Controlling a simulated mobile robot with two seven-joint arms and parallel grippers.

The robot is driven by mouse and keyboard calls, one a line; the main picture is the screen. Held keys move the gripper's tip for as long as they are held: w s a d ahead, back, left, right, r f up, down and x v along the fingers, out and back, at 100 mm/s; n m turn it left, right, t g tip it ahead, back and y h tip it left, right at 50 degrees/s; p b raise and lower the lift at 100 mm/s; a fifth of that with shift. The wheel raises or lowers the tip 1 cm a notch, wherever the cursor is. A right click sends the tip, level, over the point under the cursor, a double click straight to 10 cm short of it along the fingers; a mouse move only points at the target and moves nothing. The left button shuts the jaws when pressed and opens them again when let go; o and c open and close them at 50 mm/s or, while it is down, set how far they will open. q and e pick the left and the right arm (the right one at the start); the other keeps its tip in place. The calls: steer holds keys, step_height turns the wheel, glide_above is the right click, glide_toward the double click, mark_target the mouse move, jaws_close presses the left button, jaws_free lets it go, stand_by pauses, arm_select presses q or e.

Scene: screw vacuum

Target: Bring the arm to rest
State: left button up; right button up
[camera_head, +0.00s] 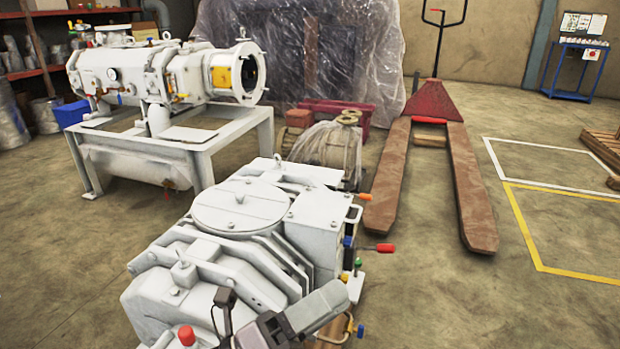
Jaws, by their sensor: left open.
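My left gripper (303,315) shows at the bottom middle, grey and dark, in front of the near white vacuum pump (240,205). It is open, and I see nothing held in it. It overlaps the pump's lower front in the picture; whether it touches the pump cannot be told. Most of my left arm is out of the frame below. My right gripper is not in view.
A second white machine (165,75) stands on a grey frame at the back left. A red pallet jack (475,190) with long brown forks stands right of the pump. Yellow and white lines mark clear floor (560,220) at right.

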arm_select(q)
steer(key=w+a+f+n+t+y, duration=0.1)
steer(key=a+f+n+t+y, duration=0.3)
steer(key=n, duration=0.6)
steer(key=w+a+f+n+t+y, duration=0.1)
steer(key=a+n+t+y, duration=0.2)
steer(key=n+y, duration=0.55)
steer(key=s+a+f+n+g, duration=0.5)
steer(key=f+n, duration=0.4)
steer(key=n, duration=0.5)
steer(key=s+a+r+y+p, duration=0.2)
steer(key=a+r+p, duration=0.3)
steer(key=p, duration=1.1)
steer(key=s+a+r+g+y+p, duration=0.1)
steer(key=s+a+r+y+p, duration=0.2)
steer(key=r+p, duration=0.7)
steer(key=s+a+p, duration=0.1)
steer(key=a+p, duration=0.1)
steer(key=p, duration=0.4)
steer(key=shift+s+a+n+y, duration=0.2)
steer(key=shift+s+n+y, duration=0.15)
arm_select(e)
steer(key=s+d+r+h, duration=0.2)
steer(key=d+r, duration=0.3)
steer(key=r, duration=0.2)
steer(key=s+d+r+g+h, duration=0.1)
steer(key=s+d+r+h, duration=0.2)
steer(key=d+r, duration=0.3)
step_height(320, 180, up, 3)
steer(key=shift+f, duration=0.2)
